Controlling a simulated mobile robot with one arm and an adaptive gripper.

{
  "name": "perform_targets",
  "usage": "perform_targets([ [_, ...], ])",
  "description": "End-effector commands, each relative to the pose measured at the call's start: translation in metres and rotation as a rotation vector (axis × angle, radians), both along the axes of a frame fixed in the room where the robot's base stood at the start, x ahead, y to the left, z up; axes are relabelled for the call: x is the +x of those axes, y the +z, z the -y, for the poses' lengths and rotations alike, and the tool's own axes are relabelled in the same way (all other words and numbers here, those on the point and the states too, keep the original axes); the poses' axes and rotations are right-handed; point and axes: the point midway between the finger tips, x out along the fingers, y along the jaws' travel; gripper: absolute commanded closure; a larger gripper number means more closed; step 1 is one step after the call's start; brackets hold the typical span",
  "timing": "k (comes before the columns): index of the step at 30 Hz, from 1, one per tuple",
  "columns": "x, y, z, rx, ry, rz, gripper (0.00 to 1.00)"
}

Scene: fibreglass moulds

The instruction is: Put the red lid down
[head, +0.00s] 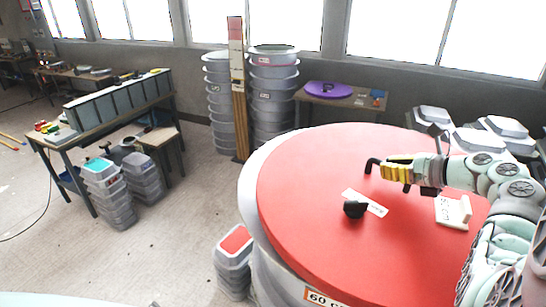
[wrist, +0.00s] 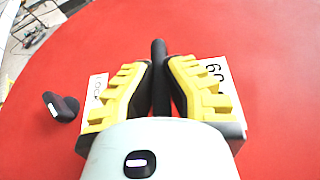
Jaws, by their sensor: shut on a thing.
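The red lid (head: 320,180) is a large round disc over a wide pale grey vat (head: 250,180), whose rim shows along the lid's left side. A black bar handle (head: 371,165) stands on the lid. My gripper (head: 385,170), with yellow fingers, is shut on this handle; the wrist view shows the dark bar (wrist: 158,75) between the fingertips (wrist: 160,88). I cannot tell whether the lid rests on the vat or hangs just above it. A black knob (head: 354,209) sits on the lid, left of my gripper in the wrist view (wrist: 60,105).
White labels (head: 365,203) lie on the lid. A grey container with a small red top (head: 235,240) stands beside the vat at the left. Stacked grey tubs (head: 272,95) and a small table with a purple lid (head: 327,89) are behind.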

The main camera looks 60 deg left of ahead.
Motion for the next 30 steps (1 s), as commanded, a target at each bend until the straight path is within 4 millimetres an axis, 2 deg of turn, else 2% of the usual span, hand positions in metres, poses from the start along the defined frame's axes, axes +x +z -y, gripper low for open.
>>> perform_targets([
  [3,0.005,0.003,-0.016,0.006,0.009,0.005,1.0],
  [11,0.016,0.001,-0.038,0.007,0.009,0.005,1.0],
  [13,0.02,-0.006,-0.045,0.006,0.008,0.006,1.0],
  [18,0.029,-0.008,-0.063,0.006,0.007,0.007,1.0],
  [24,0.037,-0.009,-0.076,0.007,0.007,0.008,1.0],
  [30,0.04,-0.007,-0.081,0.005,0.005,0.005,1.0],
])
